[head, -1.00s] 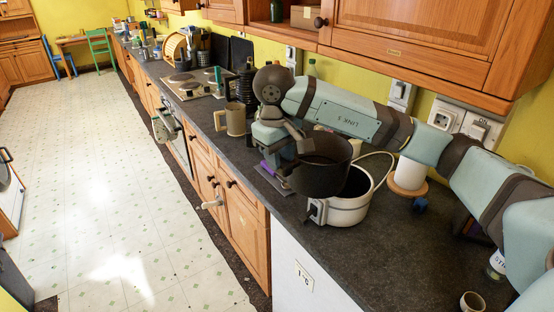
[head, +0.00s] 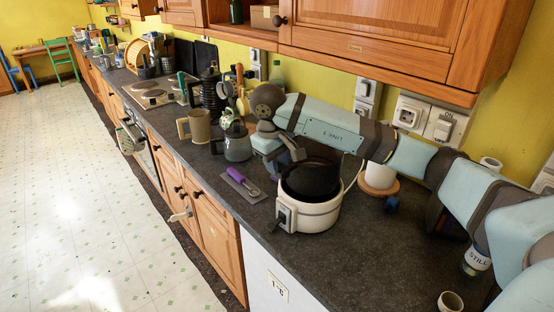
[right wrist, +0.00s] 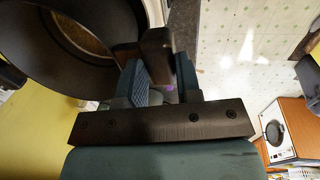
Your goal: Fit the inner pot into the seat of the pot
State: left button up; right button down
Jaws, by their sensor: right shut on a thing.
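The black inner pot (head: 312,180) is at the mouth of the white pot (head: 310,218) on the dark worktop. Its lower part is inside the opening and its upper wall stands above the white rim. Whether it touches the seat is hidden. My right gripper (head: 287,165) is shut on the inner pot at its left side; its fingertips are hard to make out in the head view. In the right wrist view, the fingers (right wrist: 160,75) pinch the pot's edge, and the dark inner pot (right wrist: 45,75) fills the upper left. My left gripper is not in view.
A purple-handled tool (head: 240,181) lies left of the white pot. A grey moka-type pot (head: 236,144) and a tan mug (head: 197,127) stand behind it. A white roll on a wooden base (head: 378,178) and a small cup (head: 450,301) are to the right.

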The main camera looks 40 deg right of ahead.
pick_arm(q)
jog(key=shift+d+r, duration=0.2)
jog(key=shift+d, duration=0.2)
pick_arm(e)
jog(key=shift+d+f, duration=0.1)
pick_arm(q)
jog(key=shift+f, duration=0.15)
pick_arm(e)
jog(key=shift+d+y+b, duration=0.1)
jog(key=shift+y+b, duration=0.2)
jog(key=shift+y, duration=0.1)
pick_arm(q)
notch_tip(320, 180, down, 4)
jog(key=b, duration=0.4)
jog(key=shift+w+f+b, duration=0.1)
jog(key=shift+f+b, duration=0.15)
jog(key=shift+b, duration=0.1)
pick_arm(e)
notch_tip(320, 180, down, 6)
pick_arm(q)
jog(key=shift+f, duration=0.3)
